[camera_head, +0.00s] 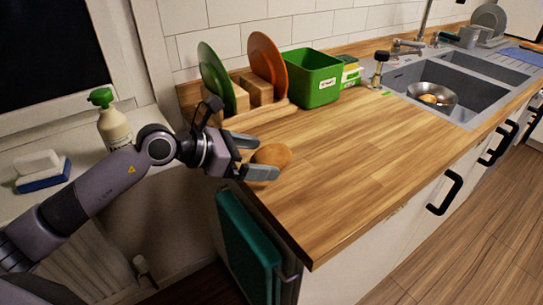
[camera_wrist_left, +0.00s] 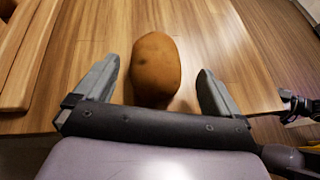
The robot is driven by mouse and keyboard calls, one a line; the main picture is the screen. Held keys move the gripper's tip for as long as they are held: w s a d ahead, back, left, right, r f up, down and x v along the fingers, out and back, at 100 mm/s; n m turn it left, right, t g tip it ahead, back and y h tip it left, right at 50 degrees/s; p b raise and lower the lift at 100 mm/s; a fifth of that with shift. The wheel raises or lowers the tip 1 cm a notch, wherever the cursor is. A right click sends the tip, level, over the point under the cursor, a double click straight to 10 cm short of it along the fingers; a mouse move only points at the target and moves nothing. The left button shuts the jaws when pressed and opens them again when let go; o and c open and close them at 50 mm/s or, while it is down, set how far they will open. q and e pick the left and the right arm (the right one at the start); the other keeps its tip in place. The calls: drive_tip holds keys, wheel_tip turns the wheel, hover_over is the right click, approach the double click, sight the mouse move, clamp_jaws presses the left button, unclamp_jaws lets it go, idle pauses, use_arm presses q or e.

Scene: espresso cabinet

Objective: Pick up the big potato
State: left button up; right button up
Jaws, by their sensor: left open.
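The big potato (camera_head: 271,156) is brown and oval and lies on the wooden counter near its left end. My left gripper (camera_head: 262,158) reaches in from the left, low over the counter, with its fingers on either side of the potato. In the left wrist view the potato (camera_wrist_left: 156,68) sits between and slightly beyond the two open fingertips of my left gripper (camera_wrist_left: 158,80). Gaps show between the potato and both fingers. My right gripper is not in view.
A plate rack with a green plate (camera_head: 214,76) and an orange plate (camera_head: 266,62) stands behind, beside a green bin (camera_head: 308,80). A bowl (camera_head: 432,95) sits in the sink at right. The counter's middle (camera_head: 345,150) is clear.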

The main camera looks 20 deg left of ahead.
sight(260, 154)
use_arm(q)
drive_tip(key=shift+x, duration=1.95)
drive_tip(key=shift+w+r, duration=0.1)
drive_tip(key=shift+w, duration=0.05)
drive_tip(key=shift+c, duration=0.3)
drive_tip(key=c, duration=1)
drive_tip(key=shift+c, duration=0.4)
drive_tip(key=shift+r, duration=0.15)
